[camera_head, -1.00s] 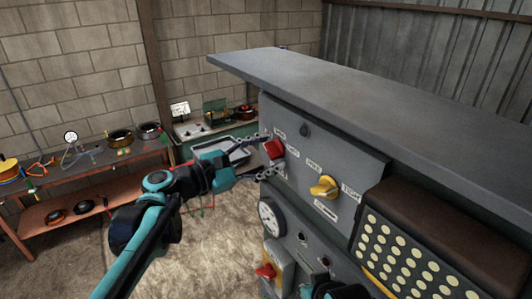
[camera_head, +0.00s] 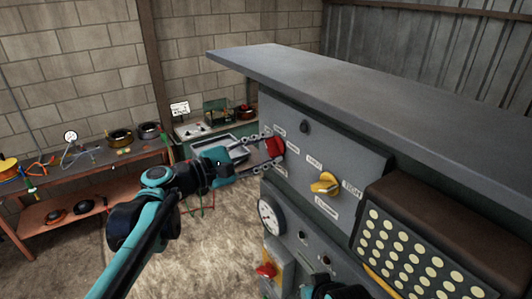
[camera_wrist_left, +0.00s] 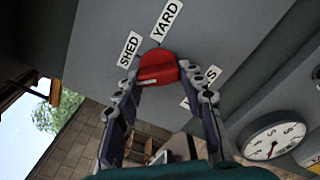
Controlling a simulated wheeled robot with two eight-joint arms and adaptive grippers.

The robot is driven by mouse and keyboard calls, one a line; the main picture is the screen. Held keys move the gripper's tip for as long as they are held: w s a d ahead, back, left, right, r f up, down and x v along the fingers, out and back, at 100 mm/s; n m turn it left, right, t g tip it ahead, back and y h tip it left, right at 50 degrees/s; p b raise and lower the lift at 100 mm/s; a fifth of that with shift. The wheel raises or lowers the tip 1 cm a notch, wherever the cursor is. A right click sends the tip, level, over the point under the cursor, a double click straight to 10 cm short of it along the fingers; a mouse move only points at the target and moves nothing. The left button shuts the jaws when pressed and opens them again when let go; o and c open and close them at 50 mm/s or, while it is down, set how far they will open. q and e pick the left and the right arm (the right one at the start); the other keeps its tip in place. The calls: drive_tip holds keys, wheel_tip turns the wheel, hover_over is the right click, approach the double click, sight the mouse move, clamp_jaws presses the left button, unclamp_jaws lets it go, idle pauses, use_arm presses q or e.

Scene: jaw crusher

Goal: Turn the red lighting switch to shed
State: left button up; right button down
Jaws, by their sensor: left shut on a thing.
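The red lighting switch (camera_head: 275,147) is a knob on the upper left of the grey control panel. It also shows in the left wrist view (camera_wrist_left: 157,67). There, the SHED label (camera_wrist_left: 129,50) and the YARD label (camera_wrist_left: 166,20) lie beside and above it, and a third label is partly hidden by a finger. My left gripper (camera_head: 268,150) is shut on the switch, with one finger on each side of it. Which label the switch points at is hard to tell. A teal and black part of my right arm (camera_head: 335,291) shows at the bottom edge; its fingers cannot be made out.
A yellow knob (camera_head: 325,184) sits right of the switch, with labels around it. A round gauge (camera_head: 270,216) and another red switch (camera_head: 266,271) are lower down. A grey slab (camera_head: 360,95) overhangs the panel. A workbench (camera_head: 90,165) stands at the left.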

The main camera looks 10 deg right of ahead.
use_arm(q)
drive_tip(key=shift+r+m+b, duration=0.1)
drive_tip(key=shift+m+b, duration=0.65)
drive_tip(key=shift+m, duration=3.45)
drive_tip(key=o, duration=1.2)
drive_tip(key=shift+w, duration=0.1)
drive_tip(key=shift+c, duration=0.2)
drive_tip(key=v, duration=1.2)
